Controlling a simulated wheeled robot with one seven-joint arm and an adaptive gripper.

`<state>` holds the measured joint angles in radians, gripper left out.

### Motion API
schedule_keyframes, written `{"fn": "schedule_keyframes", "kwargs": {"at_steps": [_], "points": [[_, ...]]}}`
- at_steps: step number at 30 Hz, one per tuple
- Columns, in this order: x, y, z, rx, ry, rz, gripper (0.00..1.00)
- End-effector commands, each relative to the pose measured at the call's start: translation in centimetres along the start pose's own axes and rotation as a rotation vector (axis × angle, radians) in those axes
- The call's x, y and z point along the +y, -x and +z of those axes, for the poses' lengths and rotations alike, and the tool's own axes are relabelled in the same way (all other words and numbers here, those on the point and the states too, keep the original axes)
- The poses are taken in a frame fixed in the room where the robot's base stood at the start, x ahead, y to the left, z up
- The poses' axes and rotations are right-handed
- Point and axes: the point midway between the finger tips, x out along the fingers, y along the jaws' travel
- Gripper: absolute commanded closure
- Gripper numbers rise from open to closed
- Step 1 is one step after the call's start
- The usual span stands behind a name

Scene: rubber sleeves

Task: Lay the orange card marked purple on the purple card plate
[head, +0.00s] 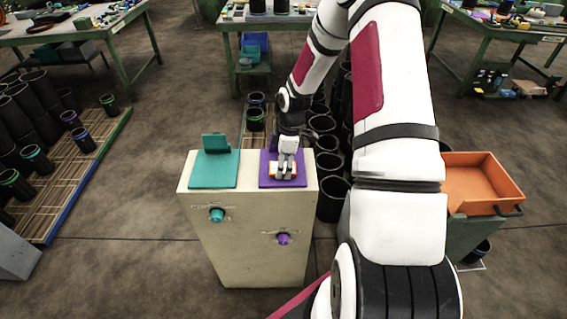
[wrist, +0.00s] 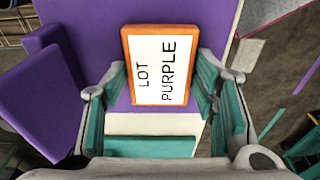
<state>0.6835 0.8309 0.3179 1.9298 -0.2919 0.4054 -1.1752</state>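The orange card (wrist: 160,65) has a white face that reads "LOT PURPLE" in the wrist view. It also shows as an orange and white patch (head: 301,169) over the purple plate in the head view. My gripper (head: 286,175) points down there. In the wrist view its two fingers (wrist: 162,60) are at the card's opposite long edges and appear shut on it. The card looks flat over the purple card plate (head: 265,181), whose upright back shows at left in the wrist view (wrist: 38,98). I cannot tell whether the card touches the plate.
A teal plate (head: 212,174) with an upright back stands on the same cream cabinet (head: 247,245), left of the purple one. Teal and purple knobs are on the cabinet's front. Black sleeves (head: 332,200) stand close behind and to the right. An orange bin (head: 470,185) is farther right.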

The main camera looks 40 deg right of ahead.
Motion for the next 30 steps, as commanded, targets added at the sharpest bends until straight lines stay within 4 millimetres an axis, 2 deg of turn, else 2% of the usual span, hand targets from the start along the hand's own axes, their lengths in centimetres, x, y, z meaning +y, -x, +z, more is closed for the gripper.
{"fn": "schedule_keyframes", "kwargs": {"at_steps": [10,14,17,30], "points": [[0.0,0.1,0.0,0.0,0.0,0.0,0.29],[0.0,0.7,0.0,0.0,-0.001,0.001,0.29],[0.1,2.0,0.0,0.0,-0.001,0.004,0.29],[0.1,10.4,0.0,0.0,-0.001,0.003,0.29]]}}
